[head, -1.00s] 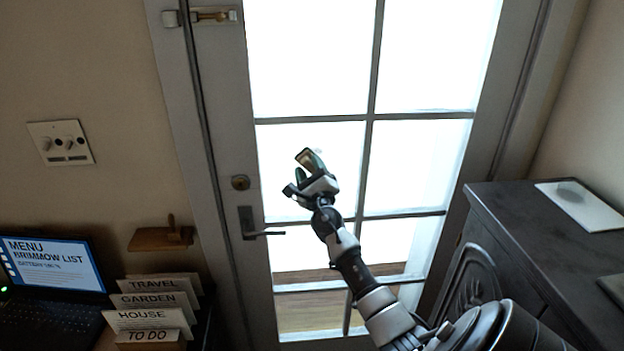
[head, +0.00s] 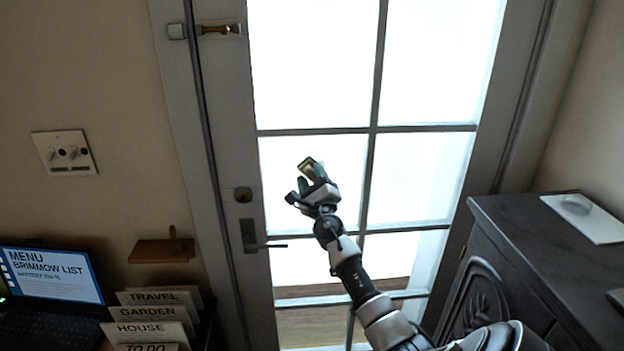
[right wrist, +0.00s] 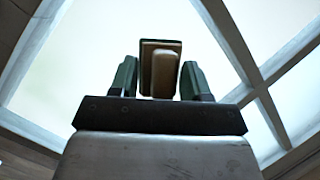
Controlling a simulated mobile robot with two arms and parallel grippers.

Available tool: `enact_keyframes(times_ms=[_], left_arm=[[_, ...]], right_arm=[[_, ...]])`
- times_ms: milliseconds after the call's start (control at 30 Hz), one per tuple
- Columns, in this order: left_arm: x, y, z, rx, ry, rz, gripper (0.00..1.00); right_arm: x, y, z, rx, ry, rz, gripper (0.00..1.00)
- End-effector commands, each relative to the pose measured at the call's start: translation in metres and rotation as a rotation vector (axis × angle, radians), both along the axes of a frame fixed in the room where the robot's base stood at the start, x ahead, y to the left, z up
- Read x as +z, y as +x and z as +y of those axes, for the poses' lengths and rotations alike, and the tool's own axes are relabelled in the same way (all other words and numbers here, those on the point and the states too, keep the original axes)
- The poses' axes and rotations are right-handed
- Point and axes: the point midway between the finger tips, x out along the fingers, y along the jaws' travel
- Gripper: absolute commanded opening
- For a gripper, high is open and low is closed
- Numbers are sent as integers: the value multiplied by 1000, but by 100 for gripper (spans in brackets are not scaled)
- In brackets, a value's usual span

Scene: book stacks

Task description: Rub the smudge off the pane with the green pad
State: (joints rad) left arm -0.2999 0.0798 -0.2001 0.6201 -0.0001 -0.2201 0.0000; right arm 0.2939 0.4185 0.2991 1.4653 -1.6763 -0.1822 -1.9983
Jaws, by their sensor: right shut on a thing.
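The pane (head: 282,150) is a bright, overexposed square of glass in the left column of the glazed door. I cannot make out the smudge on it in either view. My right gripper (head: 308,184) is in front of this pane. I cannot tell whether the pad touches the glass. My left gripper is not in view.
A door handle (head: 249,237) and lock (head: 242,194) are left of my arm. At lower left are a laptop (head: 52,275), labelled cards (head: 150,312) and a small wooden shelf (head: 160,250). A dark cabinet (head: 510,215) with a white slab (head: 603,228) stands at right.

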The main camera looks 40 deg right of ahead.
Motion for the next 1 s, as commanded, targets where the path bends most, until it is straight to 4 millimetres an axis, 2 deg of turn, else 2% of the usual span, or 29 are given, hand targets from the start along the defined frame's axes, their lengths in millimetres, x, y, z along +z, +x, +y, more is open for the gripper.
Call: enact_keyframes(times_ms=[1000], left_arm=[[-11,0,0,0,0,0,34]], right_arm=[[0,12,-13,0,0,0,28]])
